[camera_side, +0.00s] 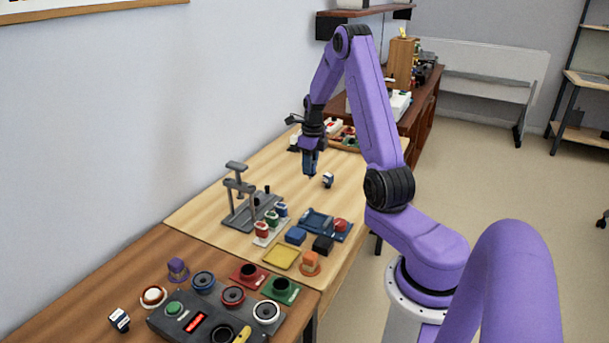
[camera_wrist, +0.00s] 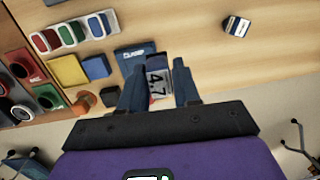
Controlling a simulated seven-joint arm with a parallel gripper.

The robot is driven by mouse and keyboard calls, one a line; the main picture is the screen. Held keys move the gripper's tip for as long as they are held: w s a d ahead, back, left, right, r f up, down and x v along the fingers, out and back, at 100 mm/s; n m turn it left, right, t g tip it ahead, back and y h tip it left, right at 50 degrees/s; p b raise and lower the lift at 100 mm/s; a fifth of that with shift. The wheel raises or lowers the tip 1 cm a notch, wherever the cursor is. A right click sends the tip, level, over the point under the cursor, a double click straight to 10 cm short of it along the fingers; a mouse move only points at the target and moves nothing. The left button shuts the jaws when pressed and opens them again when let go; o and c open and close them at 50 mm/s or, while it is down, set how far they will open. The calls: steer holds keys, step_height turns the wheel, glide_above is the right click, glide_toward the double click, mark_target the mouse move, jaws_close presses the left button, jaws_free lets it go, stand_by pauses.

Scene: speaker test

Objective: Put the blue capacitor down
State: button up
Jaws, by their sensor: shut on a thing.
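In the wrist view my gripper (camera_wrist: 159,78) is shut on a small block with a pale face marked "4.7" (camera_wrist: 157,84). Its body colour is mostly hidden between the dark blue fingers, so I cannot tell that it is blue. In the side view my gripper (camera_side: 310,172) points down above the far part of the light wooden table (camera_side: 215,210); the held block is not clear there. A small blue and white block (camera_side: 328,180) lies on the table to the right of the gripper. It also shows in the wrist view (camera_wrist: 237,26), apart from the fingers.
A grey stand (camera_side: 243,200) and a row of red, green and blue parts (camera_side: 272,218) stand to the left. Nearer are a blue tray (camera_side: 316,220), a blue block (camera_side: 296,235), a black block (camera_side: 323,245) and a yellow pad (camera_side: 282,257). Bare wood surrounds the lone block.

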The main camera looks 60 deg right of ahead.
steer(key=w+d+f, duration=0.2)
steer(key=w+f, duration=0.1)
steer(key=w+d+f, duration=0.5)
steer(key=w+f, duration=0.1)
steer(key=w, duration=0.1)
steer(key=shift+d, duration=0.4)
steer(key=shift+w+d+f, duration=0.1)
steer(key=shift+w+f, duration=0.1)
steer(key=shift+f, duration=1.6)
steer(key=shift+f, duration=0.15)
steer(key=o, duration=1.1)
steer(key=shift+c, duration=0.2)
step_height(320, 180, up, 12)
steer(key=s, duration=0.1)
steer(key=shift+a, duration=0.45)
